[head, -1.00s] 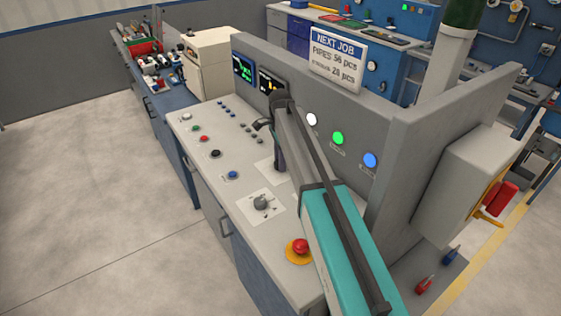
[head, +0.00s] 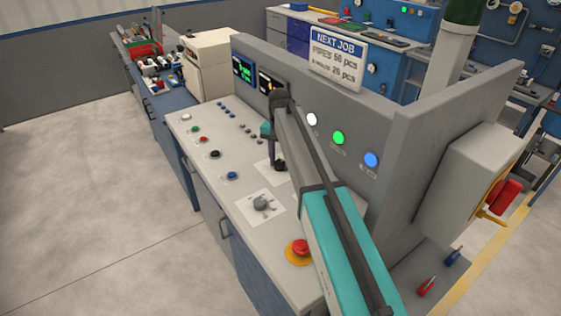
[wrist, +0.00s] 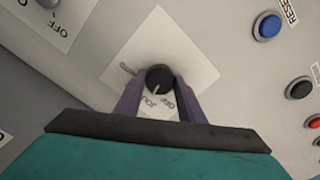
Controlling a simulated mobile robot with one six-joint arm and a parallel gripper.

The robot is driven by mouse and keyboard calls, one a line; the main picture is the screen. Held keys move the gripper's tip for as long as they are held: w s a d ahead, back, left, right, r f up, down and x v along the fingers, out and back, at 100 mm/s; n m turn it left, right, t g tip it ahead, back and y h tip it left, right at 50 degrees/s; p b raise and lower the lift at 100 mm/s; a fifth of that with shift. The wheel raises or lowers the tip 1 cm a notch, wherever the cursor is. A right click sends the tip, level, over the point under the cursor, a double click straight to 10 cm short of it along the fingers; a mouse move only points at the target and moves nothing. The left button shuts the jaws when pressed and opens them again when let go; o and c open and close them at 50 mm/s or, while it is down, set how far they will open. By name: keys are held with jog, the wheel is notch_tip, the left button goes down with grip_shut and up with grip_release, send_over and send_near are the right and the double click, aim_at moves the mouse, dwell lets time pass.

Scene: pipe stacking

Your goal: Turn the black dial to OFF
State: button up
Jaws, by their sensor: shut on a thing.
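The black dial (wrist: 160,77) sits on a white square plate (wrist: 190,60) in the wrist view. A light pointer line on it points toward the gripper side, among small labels that are hard to read. My gripper (wrist: 159,86) has one finger on each side of the dial and is shut on it. In the head view my gripper (head: 278,164) reaches down onto the console top at the plate.
A grey selector knob (head: 262,203) on another white plate is nearer on the console (head: 215,165). A red mushroom button (head: 299,247) on a yellow base is beside my arm. Several coloured push buttons line the left. An upright panel (head: 390,155) stands close behind.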

aim_at(280, 162)
jog(key=n, duration=0.4)
jog(key=shift+w+n, duration=0.1)
jog(key=shift+n, duration=0.2)
jog(key=n, duration=0.4)
jog(key=shift+r+n+b, duration=0.1)
jog(key=shift+n+b, duration=0.2)
jog(key=o, duration=1)
jog(key=shift+o, duration=0.2)
notch_tip(280, 162, up, 14)
jog(key=p, duration=0.7)
jog(key=shift+f, duration=0.25)
